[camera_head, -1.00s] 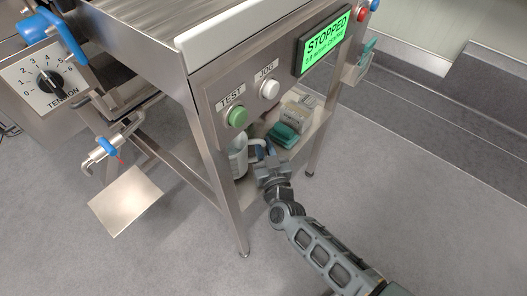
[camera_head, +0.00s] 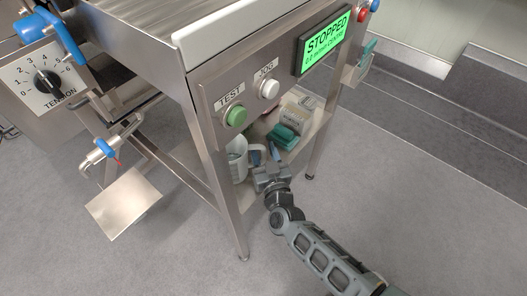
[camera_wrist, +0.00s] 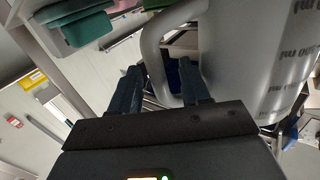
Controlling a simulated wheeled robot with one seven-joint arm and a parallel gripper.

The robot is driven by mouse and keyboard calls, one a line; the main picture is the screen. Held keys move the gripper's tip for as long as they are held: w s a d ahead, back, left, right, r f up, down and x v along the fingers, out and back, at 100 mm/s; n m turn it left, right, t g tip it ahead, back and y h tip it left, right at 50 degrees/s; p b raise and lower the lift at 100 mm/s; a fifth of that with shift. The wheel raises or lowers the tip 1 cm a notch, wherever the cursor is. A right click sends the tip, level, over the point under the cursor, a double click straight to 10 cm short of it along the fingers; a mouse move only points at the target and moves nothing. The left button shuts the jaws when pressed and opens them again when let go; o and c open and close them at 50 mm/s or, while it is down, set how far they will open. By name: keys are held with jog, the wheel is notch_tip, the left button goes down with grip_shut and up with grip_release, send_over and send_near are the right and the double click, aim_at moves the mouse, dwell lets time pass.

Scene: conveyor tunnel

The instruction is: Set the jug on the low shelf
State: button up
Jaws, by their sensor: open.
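The pale grey jug (camera_head: 237,160) stands on the low shelf (camera_head: 296,154) under the machine's control panel, partly hidden by the frame leg. In the wrist view the jug (camera_wrist: 255,60) fills the right side, with dark printed marks and its looped handle (camera_wrist: 152,45) towards the left. My gripper (camera_head: 265,156) is at the jug's right, on the handle side. In the wrist view its two dark blue fingers (camera_wrist: 162,88) are apart, with the handle appearing between them. I cannot tell whether either finger touches it.
Green-teal items (camera_head: 283,136) and a beige box (camera_head: 298,107) lie on the shelf further back. A steel front leg (camera_head: 228,190) stands left of the jug, and another leg (camera_head: 318,145) at the right. The floor in front is clear.

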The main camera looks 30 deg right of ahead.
jog(key=shift+r, duration=0.2)
jog(key=p+v, duration=0.1)
jog(key=v, duration=1.1)
jog(key=shift+f, duration=0.1)
jog(key=s+r+n+y, duration=0.15)
jog(key=s+r, duration=0.25)
jog(key=s, duration=0.4)
jog(key=s+r+y, duration=0.2)
jog(key=s+r, duration=0.2)
jog(key=s, duration=0.4)
jog(key=s+r+n+g+y, duration=0.1)
jog(key=s+r+n+g, duration=0.1)
jog(key=s+r, duration=0.9)
notch_tip(320, 180, up, 5)
jog(key=shift+s+f+y, duration=0.2)
jog(key=shift+s+y, duration=0.1)
jog(key=shift+y, duration=0.05)
